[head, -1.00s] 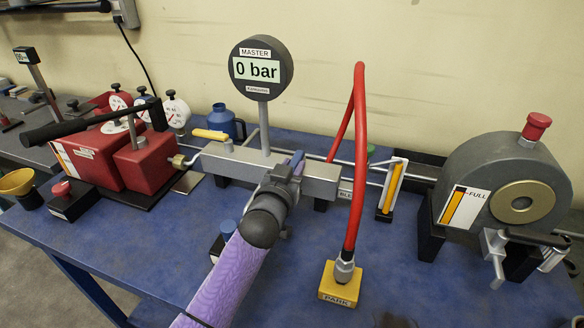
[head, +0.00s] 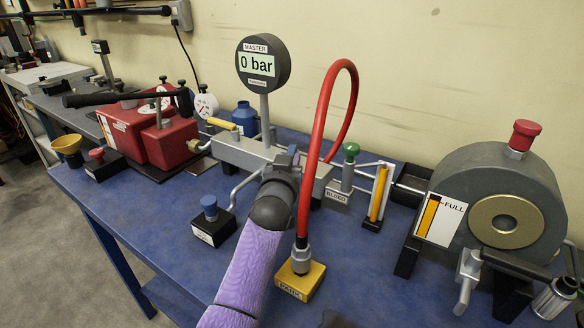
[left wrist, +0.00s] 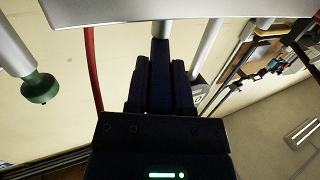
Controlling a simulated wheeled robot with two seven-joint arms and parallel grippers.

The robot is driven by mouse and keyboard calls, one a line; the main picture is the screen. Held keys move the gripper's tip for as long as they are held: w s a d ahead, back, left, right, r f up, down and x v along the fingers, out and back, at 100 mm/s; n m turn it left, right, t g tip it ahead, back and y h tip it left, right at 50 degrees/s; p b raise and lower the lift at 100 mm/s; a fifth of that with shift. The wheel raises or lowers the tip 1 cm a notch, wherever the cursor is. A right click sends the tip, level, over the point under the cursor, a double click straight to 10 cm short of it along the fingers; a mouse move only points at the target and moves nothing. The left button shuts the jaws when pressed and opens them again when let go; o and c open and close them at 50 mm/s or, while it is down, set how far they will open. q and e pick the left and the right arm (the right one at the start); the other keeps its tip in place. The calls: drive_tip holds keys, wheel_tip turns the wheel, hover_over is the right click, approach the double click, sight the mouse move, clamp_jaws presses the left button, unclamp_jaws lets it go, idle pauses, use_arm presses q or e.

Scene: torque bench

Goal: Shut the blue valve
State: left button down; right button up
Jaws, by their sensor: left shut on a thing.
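The grey manifold block (head: 240,152) lies across the bench under the master gauge (head: 262,62), which reads 0 bar. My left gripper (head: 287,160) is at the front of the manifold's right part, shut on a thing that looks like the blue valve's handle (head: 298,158). Only a small blue piece shows past the gripper. In the left wrist view the dark jaws (left wrist: 162,85) are close together below the grey manifold. My right gripper is not in view.
A red hose (head: 328,100) arches close to the right of my left gripper, down to the yellow PARK block (head: 300,282). A green BLEED knob (head: 351,150) stands right of the manifold. A blue knob (head: 209,202) on a black block stands left of my arm.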

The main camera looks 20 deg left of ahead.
use_arm(q)
drive_tip(key=shift+c, duration=2.4)
unclamp_jaws()
drive_tip(key=shift+s, duration=0.25)
drive_tip(key=s+d+p, duration=0.1)
drive_tip(key=s+p, duration=0.2)
drive_tip(key=s, duration=0.6)
drive_tip(key=shift+s+d, duration=0.2)
drive_tip(key=shift+d, duration=0.15)
